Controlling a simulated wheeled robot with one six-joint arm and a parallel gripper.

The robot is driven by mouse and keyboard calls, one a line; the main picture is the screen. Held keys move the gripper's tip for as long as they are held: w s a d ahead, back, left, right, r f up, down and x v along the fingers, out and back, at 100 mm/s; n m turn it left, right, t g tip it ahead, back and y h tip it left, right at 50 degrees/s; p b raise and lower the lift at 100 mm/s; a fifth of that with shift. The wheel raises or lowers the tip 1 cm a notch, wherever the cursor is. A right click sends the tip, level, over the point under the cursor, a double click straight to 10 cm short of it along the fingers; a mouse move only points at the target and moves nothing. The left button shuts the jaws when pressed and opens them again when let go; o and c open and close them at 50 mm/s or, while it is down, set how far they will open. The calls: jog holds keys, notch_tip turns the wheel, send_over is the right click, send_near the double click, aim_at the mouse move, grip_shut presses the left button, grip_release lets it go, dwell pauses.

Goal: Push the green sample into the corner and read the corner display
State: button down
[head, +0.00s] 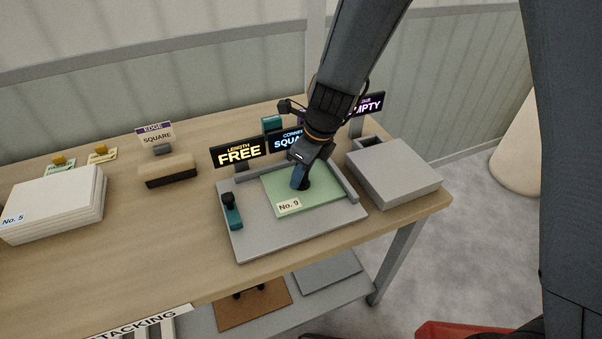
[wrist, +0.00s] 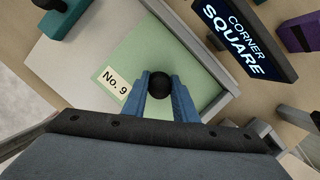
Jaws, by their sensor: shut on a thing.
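The green sample (head: 325,196), a flat sheet labelled "No. 9", lies on a grey plate (head: 262,239) with raised rails at its back and right. It lies close along the rails; the far corner is partly hidden by my arm. In the wrist view the green sample (wrist: 133,62) shows beside a rail. My gripper (head: 301,178) is over the sample, its blue fingers shut on a black knob (wrist: 159,85). The corner display (wrist: 245,40) reads "CORNER SQUARE"; in the head view the corner display (head: 288,141) is partly covered by my arm.
A length display (head: 239,152) reads "FREE". Another display (head: 368,104) shows "MPTY", partly hidden. A teal clamp-like block (head: 232,213) sits on the plate's left. A grey box (head: 395,172) stands right of it. A white stack (head: 55,204) and a brush-like block (head: 168,171) stand left.

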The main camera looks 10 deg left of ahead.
jog(key=c, duration=1.4)
grip_release()
jog(key=shift+o, duration=0.2)
jog(key=v, duration=0.7)
jog(key=shift+r, duration=0.4)
jog(key=s+d+n+h, duration=0.1)
jog(key=s+d+n, duration=0.2)
jog(key=d+n, duration=0.4)
jog(key=s+d+n+h+b, duration=0.1)
jog(key=s+d+n, duration=0.2)
jog(key=d+n, duration=0.5)
jog(key=s+d+n+h, duration=0.1)
jog(key=s+d+n, duration=0.2)
jog(key=d+n, duration=0.4)
jog(key=d, duration=0.4)
jog(key=shift+s+d, duration=0.2)
jog(key=shift+s, duration=0.05)
